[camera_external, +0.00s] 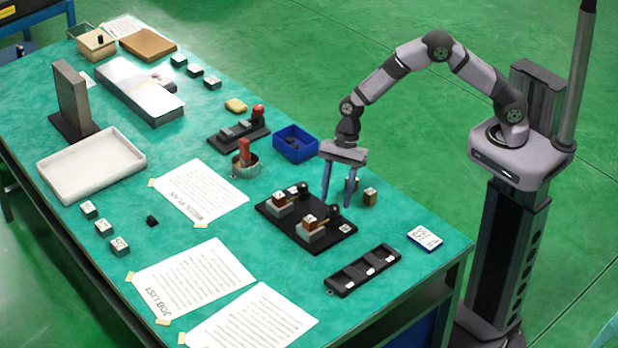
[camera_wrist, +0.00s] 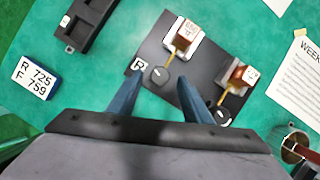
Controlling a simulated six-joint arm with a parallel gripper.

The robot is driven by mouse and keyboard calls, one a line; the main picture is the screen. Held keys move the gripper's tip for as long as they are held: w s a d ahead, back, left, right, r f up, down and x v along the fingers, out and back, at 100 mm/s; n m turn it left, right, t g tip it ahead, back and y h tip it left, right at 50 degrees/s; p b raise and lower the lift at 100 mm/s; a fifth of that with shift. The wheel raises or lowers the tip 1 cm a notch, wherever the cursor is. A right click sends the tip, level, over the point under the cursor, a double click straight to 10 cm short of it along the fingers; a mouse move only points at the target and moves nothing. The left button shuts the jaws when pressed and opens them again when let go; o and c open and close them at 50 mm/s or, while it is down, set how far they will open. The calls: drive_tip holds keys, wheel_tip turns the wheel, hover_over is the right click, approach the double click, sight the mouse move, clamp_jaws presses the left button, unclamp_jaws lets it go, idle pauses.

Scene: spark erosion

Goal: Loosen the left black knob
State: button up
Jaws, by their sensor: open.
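A dark base plate (camera_external: 310,243) carries two fixtures, each with a reddish-brown block, a brass rod and a black knob. One black knob (camera_external: 334,210) is nearer the plate's R label; it is the left knob in the wrist view (camera_wrist: 159,76). The other black knob (camera_external: 302,187) is farther back, at the right in the wrist view (camera_wrist: 222,116). My gripper (camera_external: 336,203) is open and empty, pointing down. In the wrist view its fingertips (camera_wrist: 160,90) are apart, with the left knob just ahead of the gap. I cannot tell whether they touch it.
A black slotted tray (camera_external: 362,271) lies in front of the plate, and a labelled card box (camera_external: 425,238) to its right. A blue bin (camera_external: 294,143) and a round pot (camera_external: 245,168) are behind. Paper sheets lie left.

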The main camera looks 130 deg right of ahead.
drive_tip(key=shift+x, duration=1.1)
drive_tip(key=shift+c, duration=0.7)
drive_tip(key=c, duration=0.9)
